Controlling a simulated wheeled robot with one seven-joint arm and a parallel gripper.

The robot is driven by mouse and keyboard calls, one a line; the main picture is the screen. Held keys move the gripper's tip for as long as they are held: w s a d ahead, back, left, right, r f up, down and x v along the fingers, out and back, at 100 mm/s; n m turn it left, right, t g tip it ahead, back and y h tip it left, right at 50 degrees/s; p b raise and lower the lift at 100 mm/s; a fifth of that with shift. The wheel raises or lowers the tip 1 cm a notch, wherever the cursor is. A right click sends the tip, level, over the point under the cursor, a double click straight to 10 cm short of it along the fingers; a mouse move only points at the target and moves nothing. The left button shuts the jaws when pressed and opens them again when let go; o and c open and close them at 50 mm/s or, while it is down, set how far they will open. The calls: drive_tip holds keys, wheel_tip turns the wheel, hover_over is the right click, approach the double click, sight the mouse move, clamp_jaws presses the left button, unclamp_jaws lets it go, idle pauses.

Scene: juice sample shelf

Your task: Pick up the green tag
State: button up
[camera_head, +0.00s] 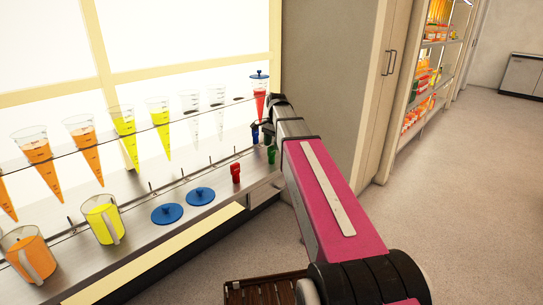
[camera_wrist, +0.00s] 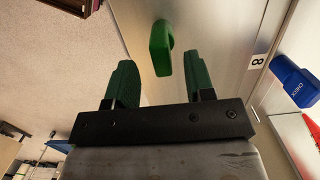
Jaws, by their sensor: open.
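The green tag (camera_wrist: 161,47) stands on the metal shelf in the wrist view, just beyond my fingertips and roughly centred between them. In the head view the green tag (camera_head: 271,155) is at the right end of the lower shelf, close to my arm. My gripper (camera_wrist: 159,76) is open, with its two dark green fingers apart and nothing between them. In the head view my gripper (camera_head: 263,127) is partly hidden by my own arm and reaches over the shelf's right end. I see no contact between the fingers and the tag.
A blue tag (camera_wrist: 294,79) marked CHECK lies to the right, near a number 8 label (camera_wrist: 257,61). A red tag (camera_head: 236,172) and two blue discs (camera_head: 167,213) sit left on the shelf (camera_head: 225,192). Cone measures (camera_head: 85,148) hang above. Floor at right is clear.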

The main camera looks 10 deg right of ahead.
sight(272, 147)
drive_tip(key=shift+s+a+f, duration=0.1)
drive_tip(key=shift+a+f, duration=0.05)
drive_tip(key=shift+f, duration=0.8)
drive_tip(key=shift+a+f, duration=0.15)
drive_tip(key=shift+f, duration=0.8)
drive_tip(key=c, duration=0.8)
drive_tip(key=shift+o, duration=0.2)
drive_tip(key=shift+r, duration=0.2)
